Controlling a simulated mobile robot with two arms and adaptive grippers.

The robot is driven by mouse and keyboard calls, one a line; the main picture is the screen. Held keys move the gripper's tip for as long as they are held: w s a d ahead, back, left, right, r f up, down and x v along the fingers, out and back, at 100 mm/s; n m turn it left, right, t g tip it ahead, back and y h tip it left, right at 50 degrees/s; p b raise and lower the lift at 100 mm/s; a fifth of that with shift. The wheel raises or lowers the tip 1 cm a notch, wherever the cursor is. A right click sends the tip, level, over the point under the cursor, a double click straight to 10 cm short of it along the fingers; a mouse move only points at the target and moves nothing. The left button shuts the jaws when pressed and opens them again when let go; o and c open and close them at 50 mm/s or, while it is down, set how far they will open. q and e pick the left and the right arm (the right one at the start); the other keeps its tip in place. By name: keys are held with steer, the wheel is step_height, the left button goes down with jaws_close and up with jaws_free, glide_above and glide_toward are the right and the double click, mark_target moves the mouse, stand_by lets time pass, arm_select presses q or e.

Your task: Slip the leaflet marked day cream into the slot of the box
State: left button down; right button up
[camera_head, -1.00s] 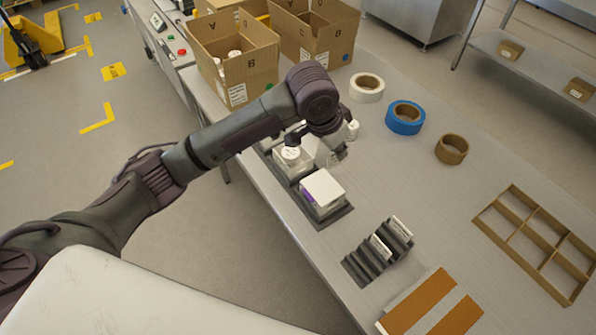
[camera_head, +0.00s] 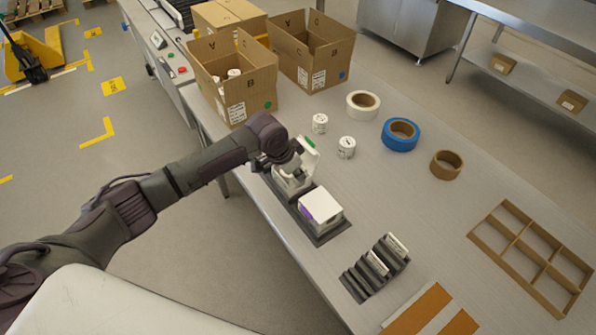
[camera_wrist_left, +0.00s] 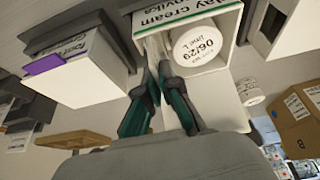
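The open white box (camera_head: 309,162) stands in the dark holder, with a green mark on its raised flap. In the left wrist view the box (camera_wrist_left: 222,18) reads "day cream" and holds a white jar (camera_wrist_left: 198,48) marked 06/29. My left gripper (camera_wrist_left: 157,68) is at the box opening beside the jar, its dark green fingertips nearly together. A thin pale leaflet (camera_wrist_left: 154,45) shows at the tips, between jar and box wall; its print is not readable. In the head view my left gripper (camera_head: 284,163) partly covers the box. My right gripper is not in view.
A closed white box with a purple mark (camera_head: 321,205) stands nearer in the holder. A dark rack (camera_head: 362,281) holds two leaflets. Two loose jars (camera_head: 320,123) (camera_head: 346,147), tape rolls (camera_head: 400,134) and a cardboard divider (camera_head: 518,232) lie to the right; cartons (camera_head: 240,92) stand behind.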

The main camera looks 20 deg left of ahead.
arm_select(q)
steer(key=shift+f, duration=0.2)
steer(key=shift+s+f, duration=0.1)
steer(key=shift+f, duration=0.35)
steer(key=c, duration=1.6)
jaws_free()
steer(key=shift+s+f, duration=0.1)
steer(key=shift+r, duration=0.45)
steer(key=v, duration=1.2)
steer(key=shift+r+b, duration=0.3)
steer(key=shift+b, duration=0.15)
